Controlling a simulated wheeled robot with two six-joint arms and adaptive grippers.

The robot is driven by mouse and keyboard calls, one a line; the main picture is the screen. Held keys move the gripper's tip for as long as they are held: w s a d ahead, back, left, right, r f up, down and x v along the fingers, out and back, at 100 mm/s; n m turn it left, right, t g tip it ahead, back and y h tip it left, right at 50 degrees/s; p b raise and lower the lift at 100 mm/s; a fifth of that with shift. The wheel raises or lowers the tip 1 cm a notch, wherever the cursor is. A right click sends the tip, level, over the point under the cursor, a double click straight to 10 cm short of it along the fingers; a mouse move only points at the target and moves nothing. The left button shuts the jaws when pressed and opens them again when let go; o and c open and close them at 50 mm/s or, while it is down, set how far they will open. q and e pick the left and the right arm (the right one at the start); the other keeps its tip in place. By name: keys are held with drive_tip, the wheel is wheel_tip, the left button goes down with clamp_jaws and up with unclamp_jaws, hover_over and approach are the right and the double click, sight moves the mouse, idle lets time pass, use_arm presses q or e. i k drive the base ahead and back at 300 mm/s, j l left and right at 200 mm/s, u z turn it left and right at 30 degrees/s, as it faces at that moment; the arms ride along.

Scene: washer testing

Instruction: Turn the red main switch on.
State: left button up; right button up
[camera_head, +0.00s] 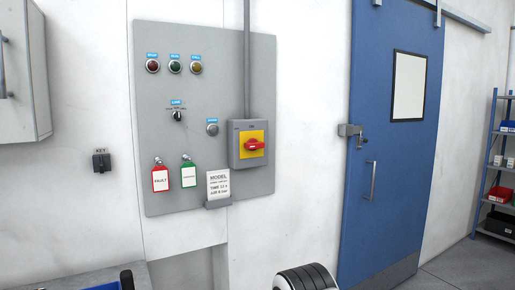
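The red main switch (254,145) sits on a yellow plate (252,136) on a grey box at the right side of the grey control panel (215,85). Its red handle lies roughly horizontal. Nothing touches it and nothing hides it. Neither of my grippers shows in the head view, so their state is not visible.
The panel carries red, green and amber lamps (174,67), a black selector (178,116), a button (212,128), red (160,180) and green (189,176) tags and a MODEL card (218,184). A blue door (385,190) stands right. The space before the switch looks clear.

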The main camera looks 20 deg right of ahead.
sight(252, 144)
drive_tip(key=i+l+z, duration=0.3)
drive_tip(key=z, duration=0.2)
drive_tip(key=i+l+z, duration=0.35)
drive_tip(key=z, duration=0.15)
drive_tip(key=i+l+z, duration=0.15)
drive_tip(key=i+z, duration=0.2)
drive_tip(key=z, duration=0.15)
